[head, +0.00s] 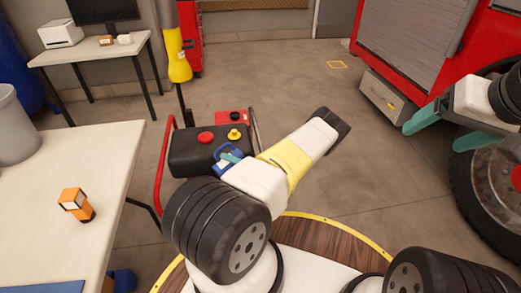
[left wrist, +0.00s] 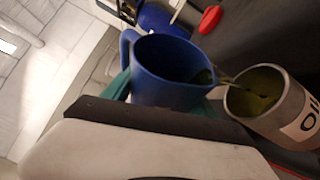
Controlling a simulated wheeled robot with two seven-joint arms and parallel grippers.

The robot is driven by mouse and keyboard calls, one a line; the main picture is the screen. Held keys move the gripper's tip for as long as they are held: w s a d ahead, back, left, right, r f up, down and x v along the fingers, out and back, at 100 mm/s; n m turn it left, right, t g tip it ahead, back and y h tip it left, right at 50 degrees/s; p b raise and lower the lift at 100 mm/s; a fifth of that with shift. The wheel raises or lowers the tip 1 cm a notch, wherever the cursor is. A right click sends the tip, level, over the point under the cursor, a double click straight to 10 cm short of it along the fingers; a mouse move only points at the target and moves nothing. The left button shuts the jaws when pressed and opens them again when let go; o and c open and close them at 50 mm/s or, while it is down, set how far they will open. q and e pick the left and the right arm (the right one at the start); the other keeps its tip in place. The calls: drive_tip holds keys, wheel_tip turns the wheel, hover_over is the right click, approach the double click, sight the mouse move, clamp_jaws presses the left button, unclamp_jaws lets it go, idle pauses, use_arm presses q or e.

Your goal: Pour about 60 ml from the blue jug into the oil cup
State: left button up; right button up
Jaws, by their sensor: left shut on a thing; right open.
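The blue jug (left wrist: 165,85) is tipped toward the oil cup in the left wrist view. My left gripper (head: 231,157) is shut on the jug, which shows small and partly covered in the head view (head: 222,152). A thin yellowish streak runs from the jug's lip to the mouth of the grey oil cup (left wrist: 290,121). The cup has a pale label and yellow-green liquid inside. I cannot make out the cup in the head view. My right gripper (head: 441,132) is open and empty at the right, far from the jug.
A black pump unit (head: 188,158) with a red cap (head: 206,137), a yellow cap (head: 234,134) and a red frame stands by the jug. A white table (head: 110,145) at left holds a grey bin (head: 14,130) and an orange device (head: 75,203). A red vehicle stands at right.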

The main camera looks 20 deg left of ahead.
use_arm(q)
drive_tip(key=shift+w+r+m, duration=0.1)
drive_tip(key=shift+r+m, duration=0.15)
drive_tip(key=shift+m, duration=0.05)
idle(0.9)
drive_tip(key=shift+f+n, duration=0.25)
drive_tip(key=shift+n, duration=0.25)
drive_tip(key=shift+s+r+n+h, duration=0.25)
drive_tip(key=shift+n+h, duration=0.25)
drive_tip(key=shift+n, duration=0.5)
drive_tip(key=shift+s+a+f+n+h, duration=0.1)
drive_tip(key=shift+f+n+h, duration=0.3)
drive_tip(key=shift+f+n, duration=0.3)
drive_tip(key=shift+r+n+h, duration=0.25)
drive_tip(key=shift+n+h, duration=0.05)
drive_tip(key=shift+n, duration=0.4)
